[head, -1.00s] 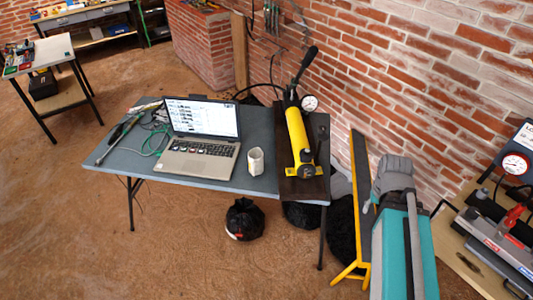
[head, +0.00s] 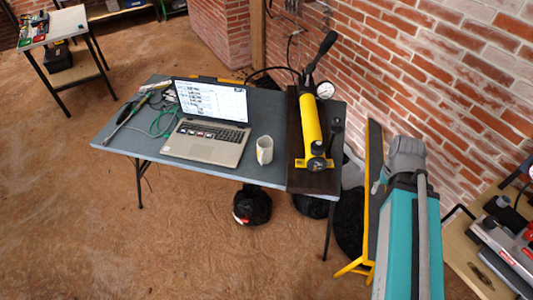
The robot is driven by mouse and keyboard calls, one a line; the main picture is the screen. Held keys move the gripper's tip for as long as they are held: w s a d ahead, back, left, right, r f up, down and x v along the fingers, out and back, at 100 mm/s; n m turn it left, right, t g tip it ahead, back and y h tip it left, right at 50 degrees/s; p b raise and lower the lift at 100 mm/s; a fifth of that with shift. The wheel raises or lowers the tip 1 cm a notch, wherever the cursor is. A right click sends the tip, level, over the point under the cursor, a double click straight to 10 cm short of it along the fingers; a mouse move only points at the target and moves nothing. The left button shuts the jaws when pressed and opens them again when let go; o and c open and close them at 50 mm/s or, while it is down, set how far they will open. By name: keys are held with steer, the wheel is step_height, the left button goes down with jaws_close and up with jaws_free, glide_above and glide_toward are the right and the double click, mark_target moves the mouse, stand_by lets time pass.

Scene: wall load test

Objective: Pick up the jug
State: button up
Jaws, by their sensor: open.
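A small whitish vessel (head: 264,150) stands upright on the grey table (head: 200,181), between the laptop and the yellow hand pump. It is the only jug-like thing I can make out. It has faint markings on its side, and I cannot make out a handle or spout. Nothing touches it. My gripper does not show in the head view.
An open laptop (head: 203,142) lies left of the vessel, with cables (head: 158,122) beyond it. A yellow hand pump (head: 311,125) with a gauge stands on a dark board to its right. A black bag (head: 252,207) lies below. The floor in front is clear.

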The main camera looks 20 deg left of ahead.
steer(key=w+a+f+n+t+h+b, duration=0.1)
steer(key=w+a+f+n+h+b, duration=0.15)
steer(key=a+n+b, duration=0.2)
steer(key=w+a+f+n+t+h+b, duration=0.1)
steer(key=w+a+f+n+b, duration=0.2)
steer(key=w+a+f+n, duration=0.15)
steer(key=n+t+h+b, duration=0.1)
steer(key=n+t+b, duration=1.2)
steer(key=n, duration=1)
glide_toward(262, 150)
step_height(262, 150, up, 4)
steer(key=d+g+b, duration=0.1)
steer(key=g+b, duration=0.1)
steer(key=shift+s+r, duration=0.3)
steer(key=shift+w+d, duration=0.1)
steer(key=shift+b+x, duration=1.45)
steer(key=shift+x, duration=2.85)
steer(key=shift+f, duration=0.15)
